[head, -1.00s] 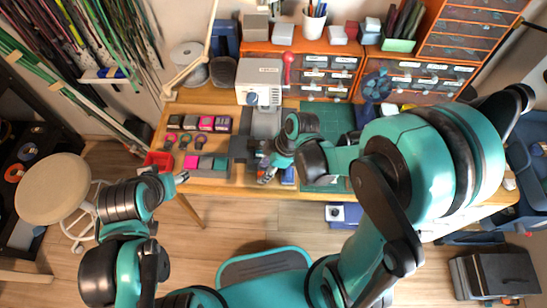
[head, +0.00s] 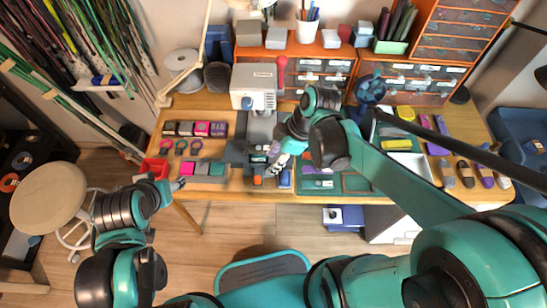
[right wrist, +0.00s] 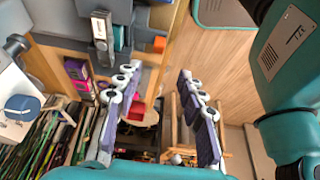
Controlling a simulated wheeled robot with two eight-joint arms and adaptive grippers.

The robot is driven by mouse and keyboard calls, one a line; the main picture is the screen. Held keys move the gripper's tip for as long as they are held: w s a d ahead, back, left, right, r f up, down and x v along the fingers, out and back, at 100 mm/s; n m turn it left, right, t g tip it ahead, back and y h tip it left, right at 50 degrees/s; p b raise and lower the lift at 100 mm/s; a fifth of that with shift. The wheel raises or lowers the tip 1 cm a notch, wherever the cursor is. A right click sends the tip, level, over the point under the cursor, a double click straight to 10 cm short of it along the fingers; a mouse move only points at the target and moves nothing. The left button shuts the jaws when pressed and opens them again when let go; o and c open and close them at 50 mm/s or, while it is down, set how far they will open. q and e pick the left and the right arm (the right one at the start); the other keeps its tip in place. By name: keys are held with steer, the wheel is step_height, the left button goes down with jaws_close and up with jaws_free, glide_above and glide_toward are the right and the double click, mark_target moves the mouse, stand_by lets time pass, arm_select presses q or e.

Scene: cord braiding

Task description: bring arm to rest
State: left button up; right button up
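My right arm reaches over the table from the lower right in the head view. My right gripper (head: 272,168) is above the middle of the bench, near its front edge, beside a grey fixture. In the right wrist view its two fingers (right wrist: 155,112) stand wide apart with nothing between them. My left gripper (head: 178,184) is at the bench's front left corner, beside a red bin (head: 155,167). Its fingers are too small to tell whether they are open or shut.
The wooden bench (head: 215,188) holds a white machine (head: 253,85), a green mat (head: 355,183), a white tray (head: 411,163) and several colored spools and blocks. Orange drawers (head: 415,88) stand behind. A round stool (head: 48,197) is at the left.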

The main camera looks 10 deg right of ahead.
stand_by(0.4)
steer(key=s+d+r+m+t+h, duration=0.3)
steer(key=d+r+m+t+h, duration=0.1)
steer(key=m, duration=1)
steer(key=d+r+t, duration=0.1)
steer(key=d+t, duration=0.1)
steer(key=d, duration=0.1)
steer(key=shift+s+d+m, duration=0.2)
steer(key=shift+s+m, duration=0.1)
steer(key=shift+m, duration=0.1)
